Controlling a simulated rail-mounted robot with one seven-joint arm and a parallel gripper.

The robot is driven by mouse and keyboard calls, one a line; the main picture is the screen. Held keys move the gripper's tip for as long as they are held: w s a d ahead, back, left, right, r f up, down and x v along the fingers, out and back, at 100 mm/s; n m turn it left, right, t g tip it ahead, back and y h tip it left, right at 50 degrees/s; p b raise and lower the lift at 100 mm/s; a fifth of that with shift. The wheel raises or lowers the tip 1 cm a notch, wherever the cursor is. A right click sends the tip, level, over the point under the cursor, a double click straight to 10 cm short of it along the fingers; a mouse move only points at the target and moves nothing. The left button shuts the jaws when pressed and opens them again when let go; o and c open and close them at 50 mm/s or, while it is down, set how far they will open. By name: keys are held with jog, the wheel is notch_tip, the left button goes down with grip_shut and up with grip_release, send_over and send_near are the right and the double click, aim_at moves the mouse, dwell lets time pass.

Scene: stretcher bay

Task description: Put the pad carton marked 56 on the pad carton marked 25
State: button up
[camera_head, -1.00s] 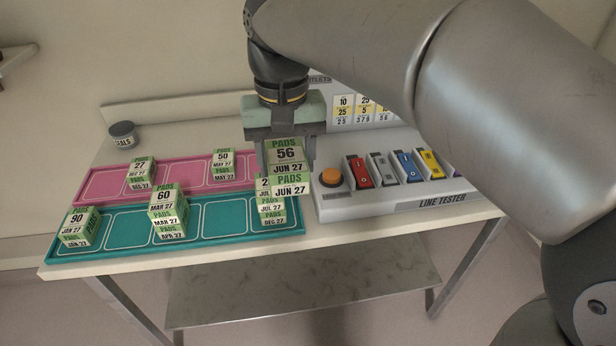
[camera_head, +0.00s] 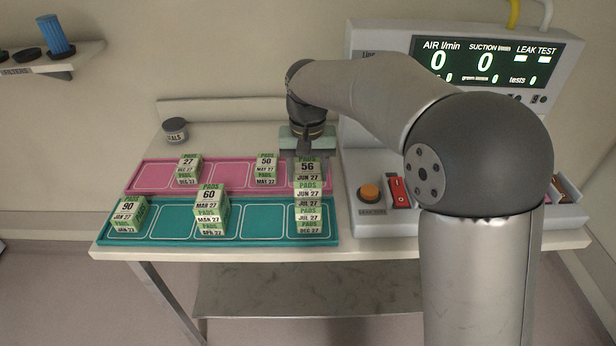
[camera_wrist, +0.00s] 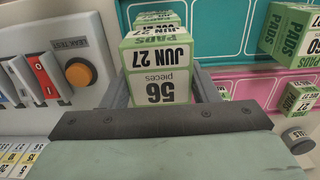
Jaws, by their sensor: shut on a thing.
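The pad carton marked 56 (camera_head: 308,187) is white and green, dated JUN 27. My gripper (camera_head: 307,170) is shut on it, one finger on each side. It also shows between the fingers in the wrist view (camera_wrist: 160,88). In the head view it lines up with a stack at the teal tray's right end. The stack's upper carton (camera_head: 308,215) is dated JUL 27; its number is hidden behind the held carton, so I cannot read 25. A DEC 27 carton (camera_head: 309,229) is beneath. I cannot tell whether the held carton touches the stack.
The teal tray (camera_head: 181,234) also holds cartons marked 90 (camera_head: 128,215) and 60 (camera_head: 210,210). The pink tray (camera_head: 150,175) behind holds 27 (camera_head: 189,170) and 50 (camera_head: 266,169). The line tester with its orange button (camera_head: 369,192) stands close on the right.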

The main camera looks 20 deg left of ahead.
aim_at(308, 169)
jog(key=shift+f, duration=1.35)
jog(key=shift+f, duration=0.1)
jog(key=shift+f, duration=0.1)
jog(key=o, duration=1.1)
notch_tip(308, 169, up, 12)
jog(key=shift+r, duration=0.2)
jog(key=s+d+f+m, duration=0.15)
jog(key=s+d, duration=0.25)
jog(key=d, duration=0.5)
jog(key=s+d+f, duration=0.2)
jog(key=s+d, duration=0.1)
jog(key=d, duration=0.6)
jog(key=s+d+f, duration=0.5)
jog(key=s+d, duration=0.1)
jog(key=s, duration=0.2)
jog(key=s+d+f+m, duration=0.1)
jog(key=s+d+f, duration=0.4)
jog(key=s, duration=0.3)
jog(key=shift+d+f+t, duration=0.15)
jog(key=shift+d+t, duration=0.15)
jog(key=shift+d, duration=0.05)
